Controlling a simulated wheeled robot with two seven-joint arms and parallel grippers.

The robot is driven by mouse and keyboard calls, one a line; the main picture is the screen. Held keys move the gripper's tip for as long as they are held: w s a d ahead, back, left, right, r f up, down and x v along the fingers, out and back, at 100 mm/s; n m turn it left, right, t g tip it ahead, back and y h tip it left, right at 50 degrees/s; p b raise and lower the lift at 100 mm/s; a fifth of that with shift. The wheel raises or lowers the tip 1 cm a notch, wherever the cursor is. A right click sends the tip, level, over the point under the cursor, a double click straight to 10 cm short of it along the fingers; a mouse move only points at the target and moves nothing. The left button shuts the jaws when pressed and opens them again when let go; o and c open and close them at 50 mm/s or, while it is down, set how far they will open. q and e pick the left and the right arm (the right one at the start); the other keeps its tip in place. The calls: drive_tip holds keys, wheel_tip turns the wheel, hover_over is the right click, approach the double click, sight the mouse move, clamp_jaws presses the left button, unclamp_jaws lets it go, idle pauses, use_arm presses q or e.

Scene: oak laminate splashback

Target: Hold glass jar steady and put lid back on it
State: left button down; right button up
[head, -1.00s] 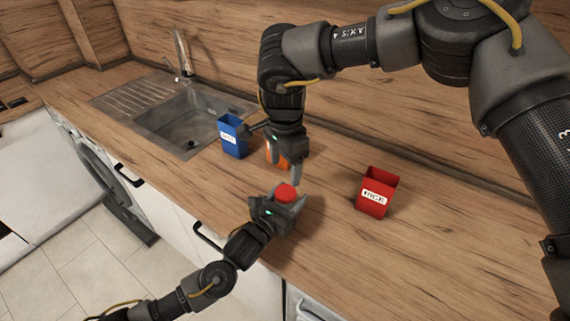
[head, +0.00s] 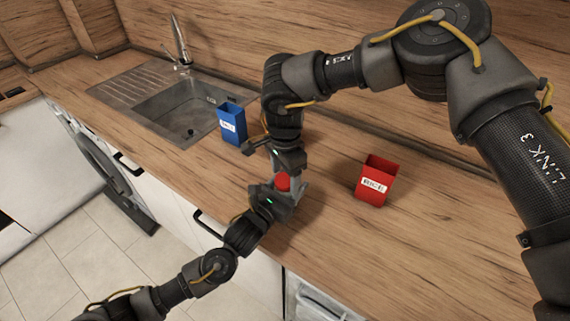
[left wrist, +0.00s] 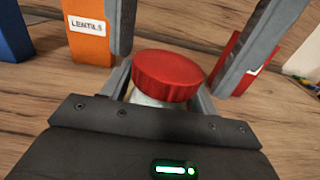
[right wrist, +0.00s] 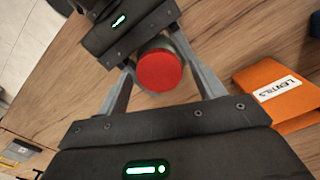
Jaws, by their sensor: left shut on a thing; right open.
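The glass jar (left wrist: 150,99) is mostly hidden; a little clear glass shows under its red lid in the left wrist view. The red ribbed lid (left wrist: 168,75) sits on the jar's top; I cannot tell if it is tight. It also shows in the head view (head: 283,182) and right wrist view (right wrist: 158,70). My left gripper (head: 278,194) is shut on the jar, below the lid. My right gripper (head: 290,168) is open above the jar, its fingers on either side of the lid, with no clear contact.
A blue box (head: 232,125) stands behind left, near the sink (head: 185,112). A red RICE box (head: 375,182) stands to the right. An orange LENTILS box (left wrist: 90,35) stands behind the jar, hidden in the head view.

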drive_tip(key=shift+f, duration=0.3)
drive_tip(key=shift+c, duration=0.5)
drive_tip(key=c, duration=0.9)
drive_tip(key=m, duration=0.6)
drive_tip(key=shift+w+m, duration=0.1)
drive_tip(key=shift+m, duration=0.2)
drive_tip(key=shift+c, duration=0.2)
drive_tip(key=o, duration=1.1)
drive_tip(key=shift+s+a, duration=0.1)
drive_tip(key=shift+s, duration=0.15)
